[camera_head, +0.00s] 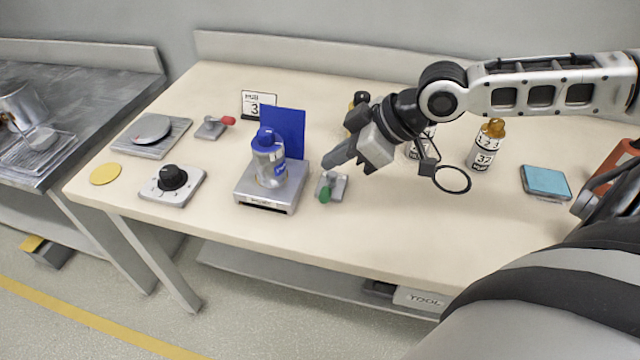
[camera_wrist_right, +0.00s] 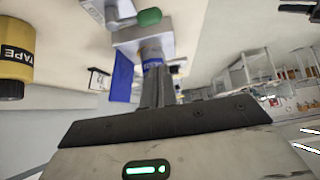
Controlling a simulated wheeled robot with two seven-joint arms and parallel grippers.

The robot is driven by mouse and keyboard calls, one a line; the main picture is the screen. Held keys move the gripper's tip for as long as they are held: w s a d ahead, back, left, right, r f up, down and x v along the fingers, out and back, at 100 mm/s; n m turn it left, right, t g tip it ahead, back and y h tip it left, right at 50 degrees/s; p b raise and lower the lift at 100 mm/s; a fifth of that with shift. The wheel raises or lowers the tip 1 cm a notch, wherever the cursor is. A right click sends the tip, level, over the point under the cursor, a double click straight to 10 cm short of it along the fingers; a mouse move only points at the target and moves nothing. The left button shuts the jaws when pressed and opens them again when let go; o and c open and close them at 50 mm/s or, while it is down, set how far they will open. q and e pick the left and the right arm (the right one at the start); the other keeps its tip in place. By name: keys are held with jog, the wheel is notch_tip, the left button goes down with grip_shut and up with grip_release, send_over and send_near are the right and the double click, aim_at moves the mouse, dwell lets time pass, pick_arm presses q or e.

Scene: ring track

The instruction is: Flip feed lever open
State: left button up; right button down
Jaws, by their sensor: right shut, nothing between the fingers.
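A small lever with a green knob (camera_head: 325,194) stands on a grey base (camera_head: 340,186) near the table's front edge, right of the scale. A second lever with a red knob (camera_head: 228,120) sits on a grey base farther back on the left. Nothing readable shows which one is the feed lever. My right gripper (camera_head: 332,161) is shut and empty, just above and behind the green-knobbed lever. In the right wrist view the shut fingers (camera_wrist_right: 157,88) point toward the lever base, with the green knob (camera_wrist_right: 149,17) beyond; contact cannot be told. My left gripper is not in view.
A blue-capped bottle (camera_head: 268,165) stands on the silver scale (camera_head: 265,201), before a blue panel (camera_head: 288,128). A dial box (camera_head: 172,184) is left. Labelled bottles (camera_head: 487,145) stand right, near my arm. The front table right of the lever is clear.

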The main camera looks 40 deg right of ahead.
aim_at(321, 192)
jog(key=shift+b+x, duration=0.5)
jog(key=shift+x, duration=0.3)
jog(key=x, duration=0.7)
jog(key=shift+w+a+f, duration=0.2)
jog(key=shift+w, duration=0.05)
jog(key=shift+s+d+f, duration=0.1)
jog(key=shift+d+f, duration=0.05)
jog(key=shift+f, duration=0.1)
jog(key=shift+s+d+f, duration=0.2)
jog(key=shift+s+d, duration=0.6)
jog(key=shift+s, duration=0.2)
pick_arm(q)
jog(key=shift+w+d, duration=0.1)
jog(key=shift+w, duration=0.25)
pick_arm(e)
jog(key=shift+s+d, duration=0.3)
jog(key=shift+s, duration=0.05)
